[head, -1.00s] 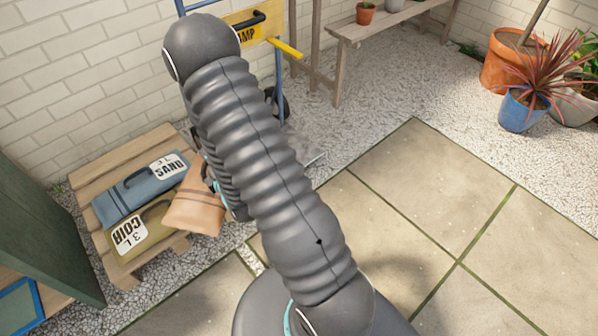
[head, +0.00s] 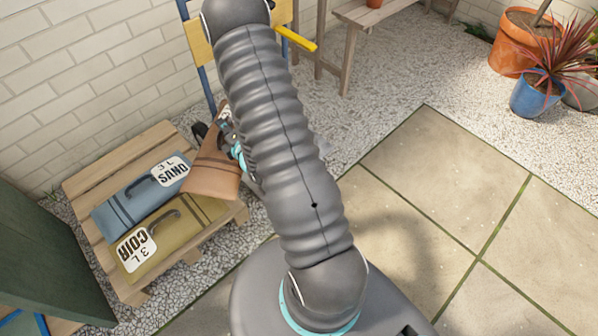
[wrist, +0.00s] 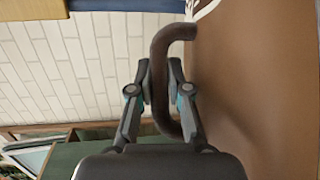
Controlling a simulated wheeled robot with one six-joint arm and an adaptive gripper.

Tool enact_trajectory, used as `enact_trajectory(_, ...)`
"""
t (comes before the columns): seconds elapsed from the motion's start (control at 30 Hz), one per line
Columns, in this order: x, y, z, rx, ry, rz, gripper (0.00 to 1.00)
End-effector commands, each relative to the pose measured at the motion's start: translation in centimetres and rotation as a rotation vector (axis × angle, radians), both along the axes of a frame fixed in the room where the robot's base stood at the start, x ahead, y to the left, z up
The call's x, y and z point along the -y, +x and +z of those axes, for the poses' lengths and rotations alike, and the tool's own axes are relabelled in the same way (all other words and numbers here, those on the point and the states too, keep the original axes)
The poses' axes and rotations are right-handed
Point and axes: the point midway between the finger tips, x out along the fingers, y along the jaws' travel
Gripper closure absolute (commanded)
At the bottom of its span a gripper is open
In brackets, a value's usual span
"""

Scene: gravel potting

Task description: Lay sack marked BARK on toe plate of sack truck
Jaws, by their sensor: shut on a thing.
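A brown sack (head: 212,170) hangs tilted at the right edge of the pallet, in front of the sack truck. Its mark does not read in either view; only a white label edge shows in the wrist view. My gripper (wrist: 160,85) is shut on the dark looped handle (wrist: 170,115) of this sack (wrist: 250,90). In the head view my arm mostly hides the gripper. The sack truck (head: 204,75) has a blue frame and stands against the wall behind my arm. Its toe plate is mostly hidden by my arm.
A wooden pallet (head: 95,232) at left bears a blue SAND sack (head: 130,203) and an olive COIR sack (head: 200,210). A wooden bench (head: 350,20) stands behind, potted plants (head: 540,95) at far right. Gravel and paving (head: 440,170) at right are clear.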

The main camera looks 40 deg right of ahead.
Motion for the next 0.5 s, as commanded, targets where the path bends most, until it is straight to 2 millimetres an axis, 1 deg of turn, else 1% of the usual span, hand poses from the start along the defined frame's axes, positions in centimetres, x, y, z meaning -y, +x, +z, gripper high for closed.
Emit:
enact_trajectory(0.03,1.7,0.0,-0.5,0.004,0.002,-0.006,1.00)
enact_trajectory(0.27,7.9,-0.9,-3.2,0.000,0.010,0.015,1.00)
enact_trajectory(0.37,10.6,-1.7,-4.3,0.001,0.012,0.026,1.00)
enact_trajectory(0.5,14.3,-3.5,-5.9,0.002,0.013,0.040,1.00)
